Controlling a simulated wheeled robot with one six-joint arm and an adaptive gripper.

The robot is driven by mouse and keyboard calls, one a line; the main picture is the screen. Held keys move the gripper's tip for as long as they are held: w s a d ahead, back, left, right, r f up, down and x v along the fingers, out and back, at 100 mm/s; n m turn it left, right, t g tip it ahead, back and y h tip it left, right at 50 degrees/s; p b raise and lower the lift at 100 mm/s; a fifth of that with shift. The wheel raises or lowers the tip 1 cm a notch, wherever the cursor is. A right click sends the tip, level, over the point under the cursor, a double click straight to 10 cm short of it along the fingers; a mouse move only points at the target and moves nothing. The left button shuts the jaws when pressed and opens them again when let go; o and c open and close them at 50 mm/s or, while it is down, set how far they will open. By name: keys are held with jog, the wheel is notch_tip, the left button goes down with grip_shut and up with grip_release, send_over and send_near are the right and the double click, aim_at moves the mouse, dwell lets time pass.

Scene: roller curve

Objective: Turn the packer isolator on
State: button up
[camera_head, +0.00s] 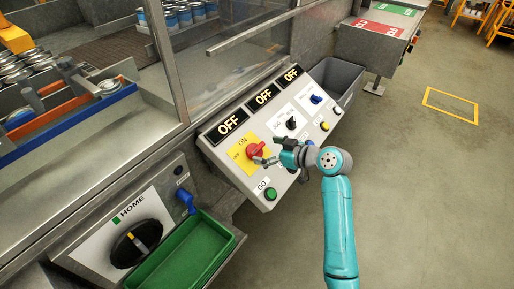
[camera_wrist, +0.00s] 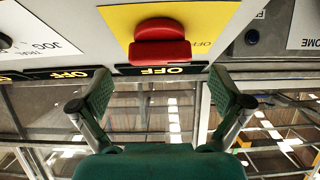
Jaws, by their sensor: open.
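A red rotary isolator knob (camera_head: 256,149) sits on a yellow plate (camera_head: 238,157) marked ON and OFF, at the left of the sloped control panel. I cannot read a packer label on it. A lit OFF sign (camera_head: 227,125) stands above it. The red knob also shows in the wrist view (camera_wrist: 160,42), its grip bar lying across the picture. My gripper (camera_head: 272,153) is open and empty, close to the knob. In the wrist view my gripper (camera_wrist: 162,82) has its fingers spread wide, with the knob beyond and between their tips, apart from both.
The panel also carries a black selector (camera_head: 291,123), a blue knob (camera_head: 316,99), a green GO button (camera_head: 271,194) and yellow buttons. A HOME box with a black dial (camera_head: 136,243) and a green tray (camera_head: 185,258) are at lower left. Open floor lies right.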

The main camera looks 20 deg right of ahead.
aim_at(259, 149)
jog(key=shift+x, duration=2.15)
jog(key=c, duration=1.2)
